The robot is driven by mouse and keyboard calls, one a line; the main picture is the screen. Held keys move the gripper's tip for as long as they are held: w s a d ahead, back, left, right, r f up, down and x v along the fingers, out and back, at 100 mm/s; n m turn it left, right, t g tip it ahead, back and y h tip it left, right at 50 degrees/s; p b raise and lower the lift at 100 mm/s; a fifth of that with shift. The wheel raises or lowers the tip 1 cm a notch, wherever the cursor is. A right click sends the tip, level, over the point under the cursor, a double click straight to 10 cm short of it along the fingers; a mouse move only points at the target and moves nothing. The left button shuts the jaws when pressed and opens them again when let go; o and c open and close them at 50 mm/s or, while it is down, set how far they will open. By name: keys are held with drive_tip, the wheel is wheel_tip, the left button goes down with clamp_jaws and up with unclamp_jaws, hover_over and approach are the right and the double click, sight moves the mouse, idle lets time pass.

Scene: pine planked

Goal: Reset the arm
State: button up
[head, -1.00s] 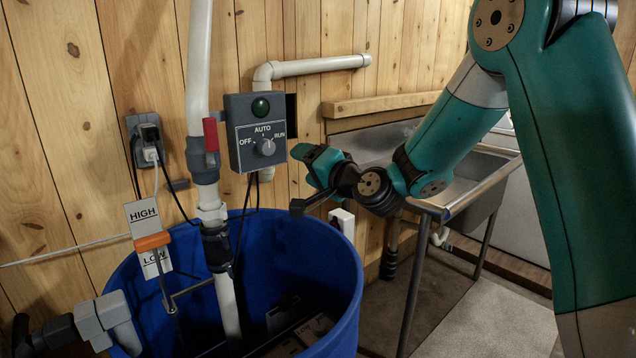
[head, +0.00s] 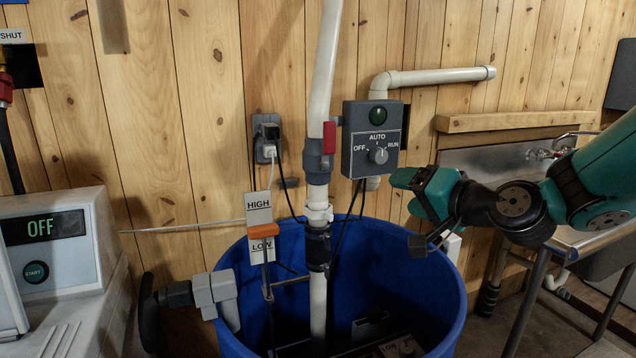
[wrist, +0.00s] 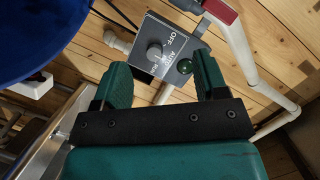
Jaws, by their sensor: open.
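My gripper (head: 402,193) is open and empty in the head view, its teal jaws just below and right of the grey control box (head: 351,140). My arm reaches in from the right edge. In the wrist view, my gripper (wrist: 162,70) has its two jaws wide apart with nothing between them. The control box (wrist: 170,38) shows beyond the jaws, with its knob (wrist: 154,51) and green lamp (wrist: 185,66). In the head view, the knob (head: 379,155) sits between OFF and RUN, under AUTO; its exact pointing is hard to tell.
A blue barrel (head: 448,285) stands below my gripper, with a white pipe (head: 319,190) rising from it. A metal sink (head: 500,165) is behind my arm at right. A grey machine (head: 75,285) with an OFF display is at left. A plank wall (head: 215,110) closes the back.

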drive_tip(key=s+a+f+n+g+p, duration=0.1)
drive_tip(key=s+a+n+g, duration=0.3)
drive_tip(key=s, duration=0.4)
drive_tip(key=s+a+f+n+g, duration=0.1)
drive_tip(key=s+a+n+g, duration=0.35)
drive_tip(key=s, duration=0.25)
drive_tip(key=s+d+f+n+g+h+p, duration=0.1)
drive_tip(key=s+d+n+g+h, duration=0.2)
drive_tip(key=s, duration=1.1)
drive_tip(key=shift+d+g+h, duration=0.4)
drive_tip(key=shift+d+g, duration=0.3)
drive_tip(key=shift+g, duration=0.45)
drive_tip(key=shift+s, duration=0.1)
